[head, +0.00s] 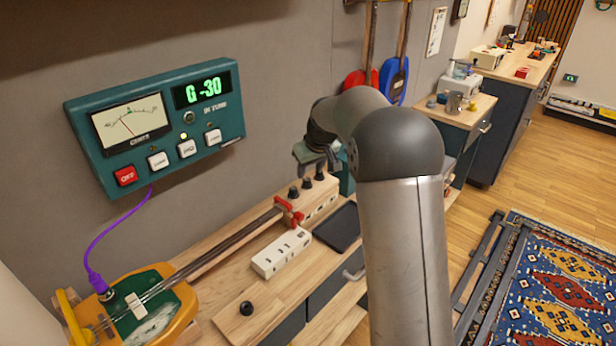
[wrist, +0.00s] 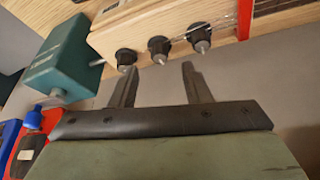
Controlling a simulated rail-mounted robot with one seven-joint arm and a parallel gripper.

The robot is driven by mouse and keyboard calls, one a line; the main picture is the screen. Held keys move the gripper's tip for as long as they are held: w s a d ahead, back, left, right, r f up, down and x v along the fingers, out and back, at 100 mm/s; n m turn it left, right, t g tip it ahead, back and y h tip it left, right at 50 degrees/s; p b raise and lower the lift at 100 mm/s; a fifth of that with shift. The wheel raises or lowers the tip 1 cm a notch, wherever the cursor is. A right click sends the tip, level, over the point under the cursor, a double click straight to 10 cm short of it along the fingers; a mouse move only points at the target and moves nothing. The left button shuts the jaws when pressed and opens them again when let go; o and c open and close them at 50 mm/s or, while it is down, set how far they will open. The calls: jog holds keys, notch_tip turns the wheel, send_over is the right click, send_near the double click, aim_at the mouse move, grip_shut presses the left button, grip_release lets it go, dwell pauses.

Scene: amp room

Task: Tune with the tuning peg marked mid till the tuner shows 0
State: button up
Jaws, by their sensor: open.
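The teal tuner (head: 155,118) on the wall reads "G -30" in green, and its needle leans left of centre. A stringed instrument (head: 140,305) lies on the bench. Its pale wooden headstock (head: 318,200) carries three dark tuning pegs (head: 306,183), which also show in the wrist view. I cannot read any peg marking. My gripper (head: 318,165) is just above the pegs, partly hidden by my arm. In the wrist view my gripper (wrist: 160,66) is open and empty. The middle peg (wrist: 159,47) lines up between the fingertips; I see no contact.
A teal box (wrist: 65,58) stands beside the headstock. A purple cable (head: 118,222) joins tuner and instrument. Red and blue guitars hang behind my arm.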

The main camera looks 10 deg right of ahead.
aim_at(307, 180)
jog(key=x, duration=0.5)
jog(key=shift+w+f, duration=0.1)
grip_shut()
